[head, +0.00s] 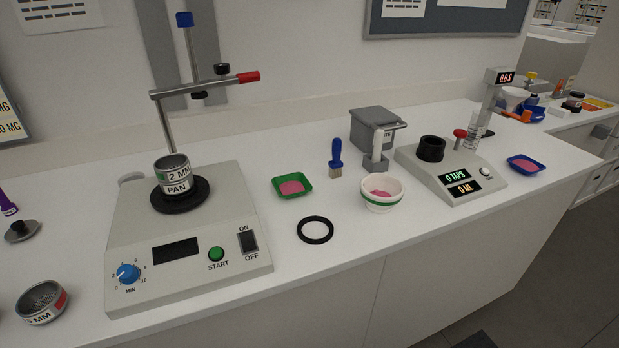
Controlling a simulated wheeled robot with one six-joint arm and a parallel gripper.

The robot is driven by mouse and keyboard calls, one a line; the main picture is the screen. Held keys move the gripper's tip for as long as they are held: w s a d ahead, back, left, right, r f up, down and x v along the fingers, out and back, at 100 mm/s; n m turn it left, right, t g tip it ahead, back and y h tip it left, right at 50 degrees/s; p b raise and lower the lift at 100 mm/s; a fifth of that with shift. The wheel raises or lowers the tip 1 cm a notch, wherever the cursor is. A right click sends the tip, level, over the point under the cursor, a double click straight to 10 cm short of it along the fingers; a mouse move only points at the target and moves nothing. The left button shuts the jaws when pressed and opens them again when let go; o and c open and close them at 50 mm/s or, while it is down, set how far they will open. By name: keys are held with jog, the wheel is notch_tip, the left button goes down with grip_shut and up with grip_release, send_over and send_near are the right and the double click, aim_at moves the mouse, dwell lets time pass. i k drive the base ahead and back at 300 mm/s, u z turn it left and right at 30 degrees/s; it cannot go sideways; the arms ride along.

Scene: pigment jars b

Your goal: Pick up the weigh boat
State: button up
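Two small shallow dishes that look like weigh boats stand on the white bench. A green one (279,190) with pink powder in it sits near the middle, right of the sieve shaker. A blue one (513,165), also with pink powder, sits at the right, beside the tap machine and near the bench's front edge. Both lie flat and are uncovered. The picture does not show which of the two the task means. My gripper is not in view.
The sieve shaker (135,235) with its stand fills the left. A blue-handled brush (336,155), black ring (315,230), white bowl (383,205), grey box (372,128) and tap machine (447,180) stand around the green dish. Bench (345,275) in front is clear.

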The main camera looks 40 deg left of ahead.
aim_at(290, 186)
jog(key=u, duration=0.25)
jog(key=i, duration=0.65)
jog(key=u, duration=1.2)
jog(key=i, duration=0.7)
jog(key=u, duration=0.8)
